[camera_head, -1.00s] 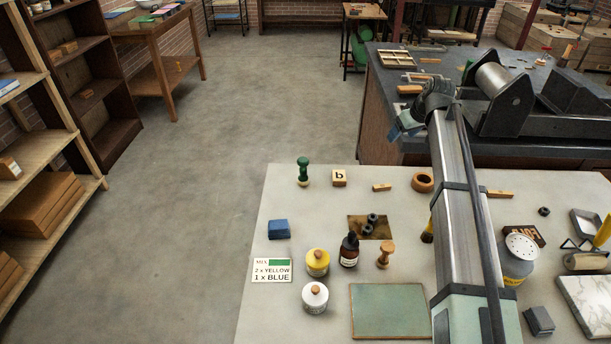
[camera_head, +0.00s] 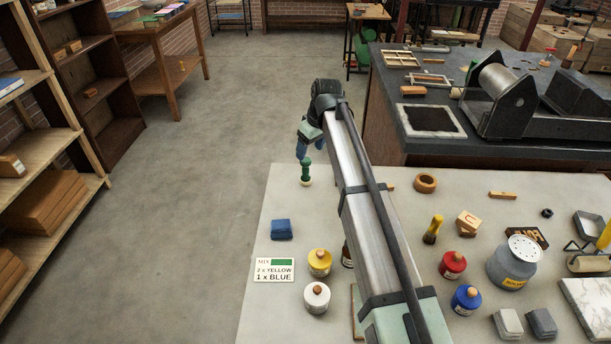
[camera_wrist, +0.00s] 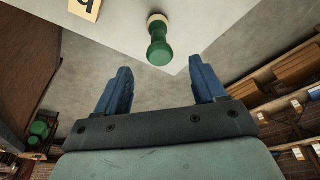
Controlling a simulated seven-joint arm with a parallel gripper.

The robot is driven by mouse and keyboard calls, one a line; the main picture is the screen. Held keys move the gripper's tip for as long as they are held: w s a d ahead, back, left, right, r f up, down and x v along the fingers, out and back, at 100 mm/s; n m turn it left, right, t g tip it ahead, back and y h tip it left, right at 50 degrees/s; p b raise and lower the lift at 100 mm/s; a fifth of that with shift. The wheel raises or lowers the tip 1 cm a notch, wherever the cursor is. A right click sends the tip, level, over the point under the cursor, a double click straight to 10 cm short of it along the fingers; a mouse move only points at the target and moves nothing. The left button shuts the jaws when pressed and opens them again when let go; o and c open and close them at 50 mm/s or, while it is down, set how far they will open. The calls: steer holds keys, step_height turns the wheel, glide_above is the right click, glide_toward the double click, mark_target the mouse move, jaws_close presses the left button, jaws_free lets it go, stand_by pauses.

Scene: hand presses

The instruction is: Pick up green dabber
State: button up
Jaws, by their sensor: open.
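The green dabber (camera_head: 306,171) stands upright near the far left corner of the pale table, a green handle on a light wooden base. In the wrist view the dabber (camera_wrist: 159,44) shows beyond the fingertips, between their lines and apart from them. My gripper (camera_head: 302,150) is at the dabber's top in the head view, with blue fingers partly overlapping its outline. In the wrist view my gripper (camera_wrist: 160,74) is open, with nothing between its fingers.
A letter block (camera_wrist: 86,8) lies beside the dabber in the wrist view; my arm hides it in the head view. The floor left of the table is clear.

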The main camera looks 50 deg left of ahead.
mark_target(306, 175)
steer(key=x, duration=1)
steer(key=shift+d+f, duration=0.1)
steer(key=shift+f, duration=0.2)
steer(key=c, duration=1.1)
